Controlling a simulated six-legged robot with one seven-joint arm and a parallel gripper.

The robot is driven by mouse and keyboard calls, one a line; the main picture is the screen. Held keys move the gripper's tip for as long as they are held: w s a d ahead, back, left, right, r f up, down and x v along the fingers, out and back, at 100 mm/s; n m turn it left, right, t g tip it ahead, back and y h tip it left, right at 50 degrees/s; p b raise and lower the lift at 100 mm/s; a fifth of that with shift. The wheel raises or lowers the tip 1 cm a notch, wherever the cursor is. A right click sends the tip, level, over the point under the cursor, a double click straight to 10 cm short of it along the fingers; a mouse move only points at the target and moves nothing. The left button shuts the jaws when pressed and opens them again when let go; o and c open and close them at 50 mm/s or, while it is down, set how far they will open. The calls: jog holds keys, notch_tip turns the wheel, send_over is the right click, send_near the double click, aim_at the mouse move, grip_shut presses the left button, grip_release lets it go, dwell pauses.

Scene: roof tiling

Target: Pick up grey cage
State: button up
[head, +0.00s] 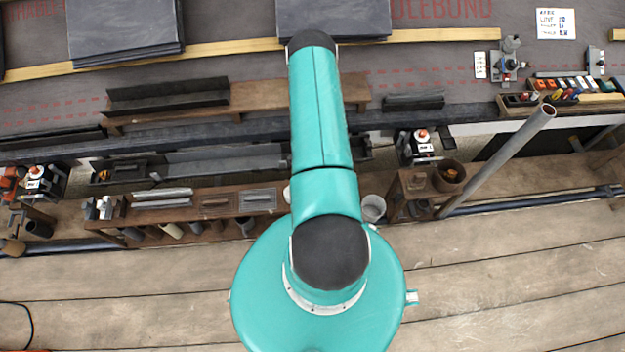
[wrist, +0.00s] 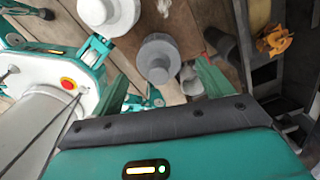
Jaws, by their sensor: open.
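No thing with clear cage bars shows, so I cannot tell surely which is the grey cage. A grey round, stepped piece (wrist: 158,58) lies ahead of my gripper (wrist: 164,84) in the wrist view, roughly between its two green fingers. The fingers are apart, and nothing is visibly held. A paler round piece (wrist: 108,12) is beside it at the upper left. In the head view a light grey round, hollow piece (head: 374,208) stands just right of my arm; I cannot tell if it is one of these. My arm hides my gripper there.
A brown wooden shelf (head: 216,206) with tools stands left of my arm. A grey pole (head: 500,158) slants up at the right. Dark slates (head: 125,28) lie on the roof. An orange item (wrist: 275,40) shows at the wrist view's right. The plank floor (head: 520,260) is mostly clear.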

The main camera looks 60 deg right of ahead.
jog(key=f, duration=0.5)
jog(key=shift+w+f, duration=0.1)
jog(key=shift+w, duration=0.1)
jog(key=c, duration=1)
